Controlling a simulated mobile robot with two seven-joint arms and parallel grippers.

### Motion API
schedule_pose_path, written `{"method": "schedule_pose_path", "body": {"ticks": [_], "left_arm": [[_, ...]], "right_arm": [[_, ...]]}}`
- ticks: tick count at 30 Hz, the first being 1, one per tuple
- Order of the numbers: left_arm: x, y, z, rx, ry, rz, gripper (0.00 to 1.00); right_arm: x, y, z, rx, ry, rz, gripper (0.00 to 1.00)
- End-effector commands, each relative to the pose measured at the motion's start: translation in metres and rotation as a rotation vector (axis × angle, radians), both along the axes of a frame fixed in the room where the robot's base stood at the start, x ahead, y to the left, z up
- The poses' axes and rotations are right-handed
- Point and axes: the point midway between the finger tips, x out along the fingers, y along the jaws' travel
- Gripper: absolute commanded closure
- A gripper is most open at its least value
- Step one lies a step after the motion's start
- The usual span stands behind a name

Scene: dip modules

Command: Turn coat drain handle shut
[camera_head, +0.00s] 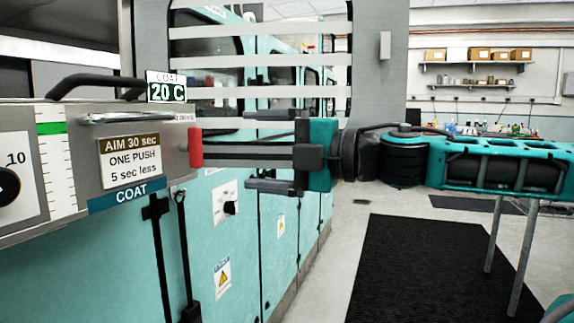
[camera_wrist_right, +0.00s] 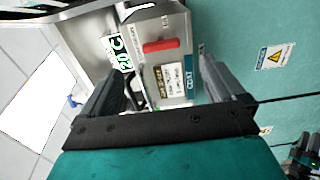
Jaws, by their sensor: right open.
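The red drain handle (camera_head: 195,147) stands upright on the right end of the grey COAT module (camera_head: 88,165). In the right wrist view the same red handle (camera_wrist_right: 165,45) shows as a short bar on the box's end face, beyond the fingertips. My right gripper (camera_head: 248,150) is open and empty, to the right of the handle and apart from it, with its fingers pointing left toward it. Its two dark fingers also frame the module in the right wrist view (camera_wrist_right: 164,62).
A metal bar handle (camera_head: 135,117) and a "20 C" display (camera_head: 166,92) sit on the module's top edge. Teal cabinets (camera_head: 235,235) run below and behind. A black floor mat (camera_head: 430,270) lies at right. The space between fingers and handle looks clear.

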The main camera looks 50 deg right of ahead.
Motion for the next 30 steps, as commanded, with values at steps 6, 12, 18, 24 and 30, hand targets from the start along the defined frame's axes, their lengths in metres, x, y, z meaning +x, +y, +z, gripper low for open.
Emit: {"method": "schedule_pose_path", "body": {"ticks": [6,12,18,24,30], "left_arm": [[-0.001,-0.001,-0.008,0.0,0.006,-0.003,0.57],[-0.002,-0.001,-0.008,-0.001,0.01,-0.004,0.57],[-0.002,-0.002,-0.008,-0.002,0.011,-0.004,0.57],[-0.002,-0.002,-0.008,-0.002,0.011,-0.004,0.57],[-0.003,-0.002,-0.008,-0.003,0.011,-0.004,0.57]], "right_arm": [[-0.026,-0.011,0.0,0.001,-0.002,-0.002,0.04],[-0.034,-0.014,0.0,0.002,0.0,-0.001,0.04],[-0.035,-0.014,0.0,0.003,0.0,0.0,0.04],[-0.035,-0.014,0.0,0.002,0.0,0.0,0.04],[-0.034,-0.013,-0.001,0.002,0.002,0.002,0.04]]}}
